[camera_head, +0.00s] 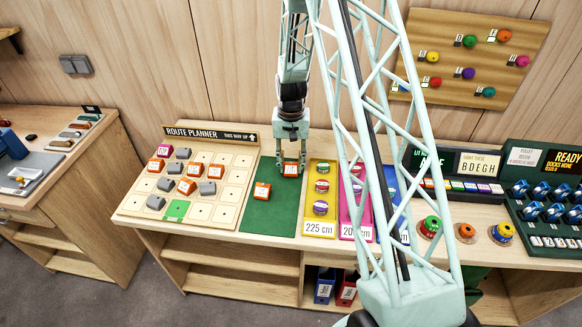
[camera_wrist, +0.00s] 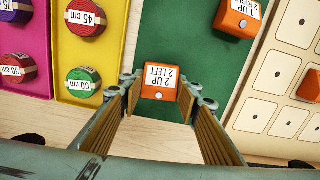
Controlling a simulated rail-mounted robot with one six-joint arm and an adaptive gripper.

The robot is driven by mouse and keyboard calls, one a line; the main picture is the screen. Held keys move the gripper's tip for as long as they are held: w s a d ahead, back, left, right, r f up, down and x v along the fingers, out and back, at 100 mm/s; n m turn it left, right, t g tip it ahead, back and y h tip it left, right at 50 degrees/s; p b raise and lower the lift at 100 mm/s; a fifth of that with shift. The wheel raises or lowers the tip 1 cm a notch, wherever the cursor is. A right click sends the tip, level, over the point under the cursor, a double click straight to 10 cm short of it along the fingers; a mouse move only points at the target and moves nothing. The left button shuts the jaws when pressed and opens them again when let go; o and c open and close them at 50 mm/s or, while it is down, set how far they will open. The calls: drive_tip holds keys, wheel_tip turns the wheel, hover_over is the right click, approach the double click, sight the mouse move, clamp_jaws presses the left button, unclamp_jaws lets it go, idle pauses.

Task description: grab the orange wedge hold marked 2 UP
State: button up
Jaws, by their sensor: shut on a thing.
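An orange wedge hold (camera_wrist: 160,81) with a white label reading "2 UP 2 LEFT" is at the far end of the green mat (camera_head: 283,220); it also shows in the head view (camera_head: 291,170). My gripper (camera_head: 290,163) points down over it, with one finger on each side. In the wrist view my gripper (camera_wrist: 164,92) is shut on the hold, the label facing up between the fingertips. A second orange hold (camera_head: 262,191) lies nearer on the mat, apart from my gripper; its label, partly readable in the wrist view (camera_wrist: 238,17), begins with "1 UP".
The route planner board (camera_head: 240,178), with several orange and grey pieces, is left of the mat. Yellow (camera_head: 319,228) and magenta (camera_head: 356,233) trays with round pieces are to its right. Part of my truss crosses in front of the magenta tray.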

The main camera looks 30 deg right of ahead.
sight(291, 165)
drive_tip(key=shift+r, duration=1.55)
drive_tip(key=s+a, duration=0.1)
drive_tip(key=s, duration=0.4)
drive_tip(key=s+a+r, duration=0.1)
drive_tip(key=s+a, duration=0.1)
drive_tip(key=s, duration=0.3)
drive_tip(key=s+a, duration=0.2)
drive_tip(key=s, duration=0.3)
drive_tip(key=shift+a+r+b, duration=0.25)
drive_tip(key=shift+b, duration=0.05)
drive_tip(key=shift+a, duration=0.1)
